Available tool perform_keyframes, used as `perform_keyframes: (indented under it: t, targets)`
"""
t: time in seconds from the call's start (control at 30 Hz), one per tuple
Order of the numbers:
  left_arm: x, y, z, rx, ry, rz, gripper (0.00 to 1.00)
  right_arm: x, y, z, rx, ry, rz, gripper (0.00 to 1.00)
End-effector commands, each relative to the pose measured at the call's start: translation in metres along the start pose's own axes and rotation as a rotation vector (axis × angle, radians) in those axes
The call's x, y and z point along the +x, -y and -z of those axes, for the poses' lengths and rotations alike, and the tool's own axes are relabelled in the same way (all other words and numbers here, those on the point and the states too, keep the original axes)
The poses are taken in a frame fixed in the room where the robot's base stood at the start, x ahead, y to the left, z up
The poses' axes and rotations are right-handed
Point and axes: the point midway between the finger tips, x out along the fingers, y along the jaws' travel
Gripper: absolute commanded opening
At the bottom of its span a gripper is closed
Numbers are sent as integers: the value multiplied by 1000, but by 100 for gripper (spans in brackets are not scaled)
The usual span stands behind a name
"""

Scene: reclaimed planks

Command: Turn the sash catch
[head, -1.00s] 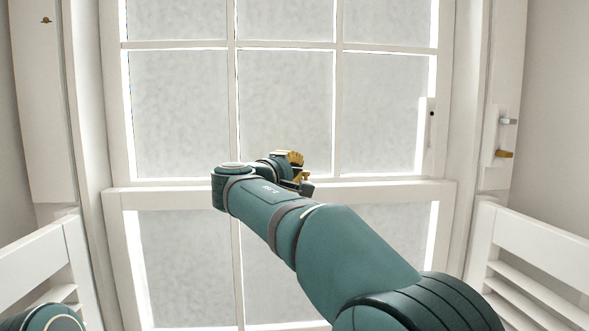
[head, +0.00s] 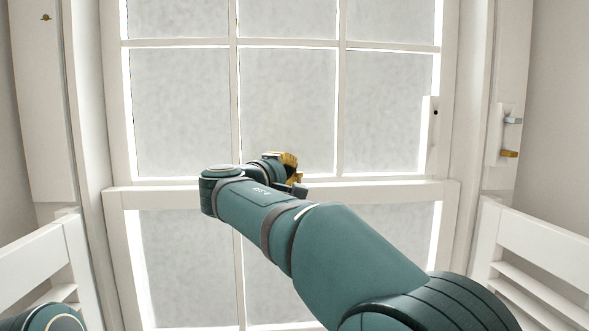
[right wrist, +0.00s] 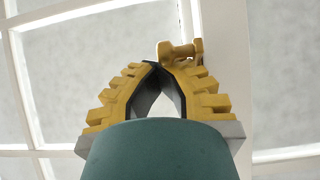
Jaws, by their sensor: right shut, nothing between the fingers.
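The sash window's meeting rail (head: 390,192) runs across the middle of the head view. A small brass-coloured sash catch (right wrist: 180,52) shows in the right wrist view, against the white rail just beyond my fingertips. My right gripper (right wrist: 158,68) has yellow, stepped fingers with dark inner pads; their tips meet with nothing between them. The tips are very close to the catch; I cannot tell whether they touch it. In the head view my right gripper (head: 288,162) is at the rail near the window's middle, partly hidden by my wrist, and I cannot make out the catch clearly there. My left gripper is out of view.
Frosted panes (head: 180,115) and white glazing bars fill the window. A white plate with a grey peg and a brass peg (head: 508,154) is on the right frame. A small brass hook (head: 46,17) is at upper left. White slatted panels (head: 530,250) stand at both lower sides.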

Motion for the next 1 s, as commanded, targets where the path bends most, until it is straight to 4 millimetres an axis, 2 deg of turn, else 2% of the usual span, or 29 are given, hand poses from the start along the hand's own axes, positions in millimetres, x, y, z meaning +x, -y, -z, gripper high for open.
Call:
perform_keyframes:
  t: [0.03, 0.2, 0.43, 0.63, 1.0]
  targets:
    - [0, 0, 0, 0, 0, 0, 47, -12, 2, -1, -1, 7, 8, 0]
    - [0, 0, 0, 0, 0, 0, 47, -48, 0, -2, 1, 7, 6, 0]
    - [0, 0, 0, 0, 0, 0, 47, -83, 0, -2, 2, 9, 6, 0]
    - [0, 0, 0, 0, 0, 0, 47, -94, 0, -2, 3, 10, 5, 0]
    - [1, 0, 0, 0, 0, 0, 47, -92, 4, -1, -2, 8, 13, 0]
